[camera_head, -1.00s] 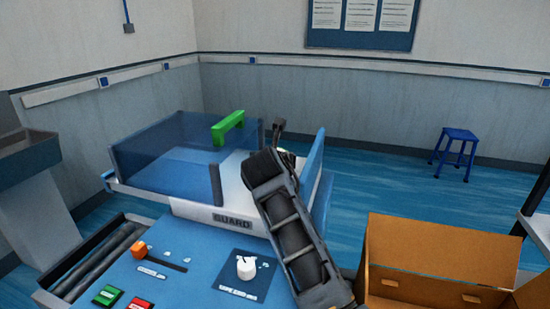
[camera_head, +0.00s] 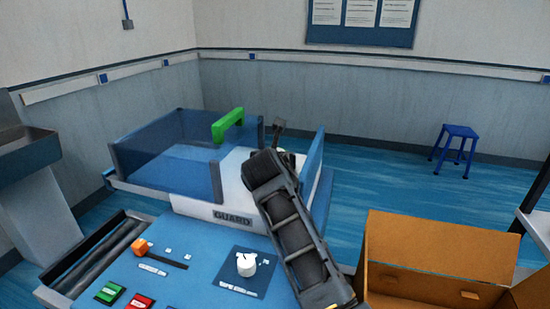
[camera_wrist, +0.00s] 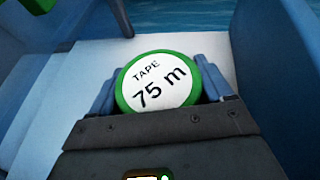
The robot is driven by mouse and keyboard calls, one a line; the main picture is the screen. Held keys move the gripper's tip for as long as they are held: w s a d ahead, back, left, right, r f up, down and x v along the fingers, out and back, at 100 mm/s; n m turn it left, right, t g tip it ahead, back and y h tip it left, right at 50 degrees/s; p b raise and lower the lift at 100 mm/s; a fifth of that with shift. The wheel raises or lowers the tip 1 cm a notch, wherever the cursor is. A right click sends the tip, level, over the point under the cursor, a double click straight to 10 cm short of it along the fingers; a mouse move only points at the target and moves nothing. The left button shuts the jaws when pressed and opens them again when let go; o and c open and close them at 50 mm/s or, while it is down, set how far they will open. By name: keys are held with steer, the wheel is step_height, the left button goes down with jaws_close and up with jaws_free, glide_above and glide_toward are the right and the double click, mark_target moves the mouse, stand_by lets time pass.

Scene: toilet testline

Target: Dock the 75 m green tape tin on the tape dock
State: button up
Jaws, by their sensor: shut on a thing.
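The green tape tin (camera_wrist: 150,72) has a white top face reading "TAPE 75 m" and fills the middle of the wrist view. My gripper (camera_wrist: 162,86) is shut on it, with one blue finger at each side of the tin. The tin is over or on a white surface (camera_wrist: 70,95); I cannot tell whether it touches it. In the head view my dark arm reaches to the right side of the blue and white machine, and it hides the gripper and most of the area there. I cannot make out the tape dock for certain.
The machine has a clear blue guard (camera_head: 160,150) with a green handle (camera_head: 228,124). A control panel with a white knob (camera_head: 246,264) and an orange slider (camera_head: 141,247) is in front. An open cardboard box (camera_head: 430,250) stands at right. A blue panel (camera_head: 312,165) rises beside the arm.

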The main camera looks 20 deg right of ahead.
steer(key=shift+f, duration=0.2)
steer(key=o, duration=1)
steer(key=shift+v, duration=5.55)
steer(key=shift+f, duration=0.15)
